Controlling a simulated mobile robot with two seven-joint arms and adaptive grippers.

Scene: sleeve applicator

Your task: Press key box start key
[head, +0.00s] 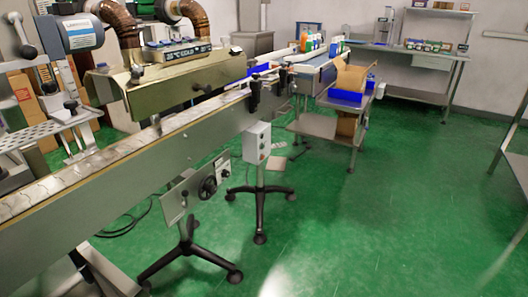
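The long conveyor (110,185) runs from lower left to upper middle. A side table with blue bins (345,97) stands beyond the box. The green floor (390,215) at right is clear.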

